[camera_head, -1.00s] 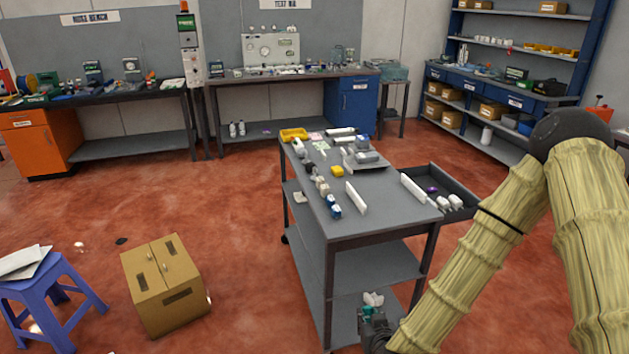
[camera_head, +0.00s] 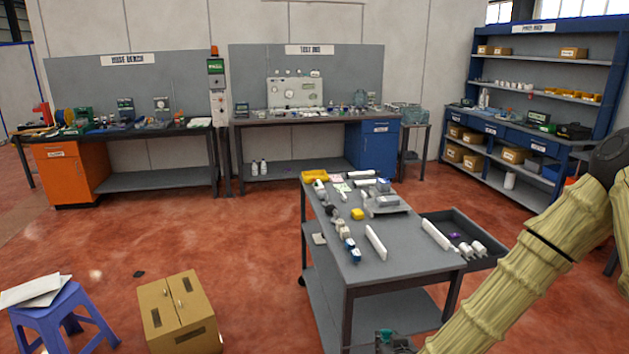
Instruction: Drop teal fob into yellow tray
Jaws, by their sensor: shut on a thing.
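The yellow tray (camera_head: 315,176) lies at the far left corner of the grey cart's top (camera_head: 400,257). My gripper (camera_head: 388,342) is at the bottom edge, in front of the cart and below its top, mostly cut off by the frame. It is shut on a small teal piece, which seems to be the teal fob (camera_head: 384,333). The fingertips and most of the fob are too small or cut off to tell more. The gripper is well apart from the yellow tray.
White strips (camera_head: 376,242), a yellow block (camera_head: 357,214), a grey device (camera_head: 388,203) and small bottles stand on the cart. A dark side bin (camera_head: 490,262) hangs at its right.

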